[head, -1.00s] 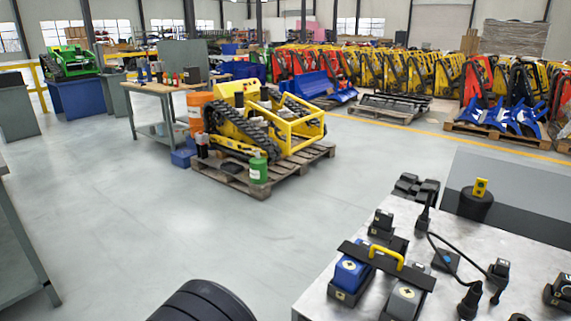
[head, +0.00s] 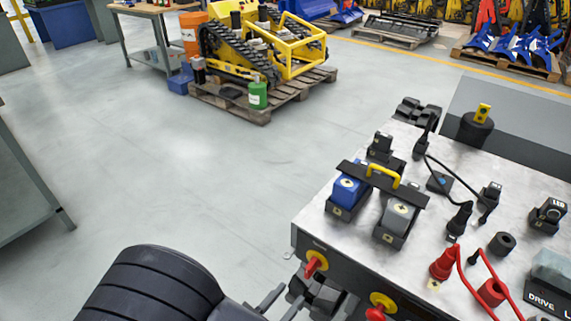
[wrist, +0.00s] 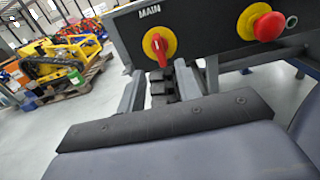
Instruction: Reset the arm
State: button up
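My gripper (head: 282,302) is at the bottom of the head view, left of the workbench's front panel, with its two grey fingers apart. In the wrist view my gripper (wrist: 158,84) also shows its fingers spread, with dark blocky parts seen in the gap; I cannot tell how far behind the fingers they are. Nothing is visibly held. A red rotary handle on a yellow disc (wrist: 158,46), under the word MAIN, is just above the fingertips in the wrist view. My dark arm link fills the lower left of the head view.
The workbench (head: 316,222) carries a blue battery (head: 348,190), a grey battery (head: 398,214), a yellow-handled bar, cables and red connectors (head: 443,264). A red button (wrist: 268,26) is on the panel. A yellow tracked carrier (head: 240,52) stands on a pallet. Open floor lies left.

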aim_at(306, 275)
jog(key=x, duration=0.8)
jog(key=shift+w+d+b, duration=0.2)
jog(key=shift+d+b, duration=0.05)
jog(key=shift+b, duration=0.15)
jog(key=shift+a+f+m+b, duration=0.1)
jog(key=shift+f+m+b, duration=0.15)
jog(key=shift+m+b, duration=0.4)
jog(key=m+b, duration=0.6)
jog(key=shift+s+m, duration=0.1)
jog(key=shift+m, duration=0.25)
jog(key=shift+r+m+b, duration=0.25)
jog(key=shift+m+b, duration=0.65)
jog(key=shift+b, duration=0.1)
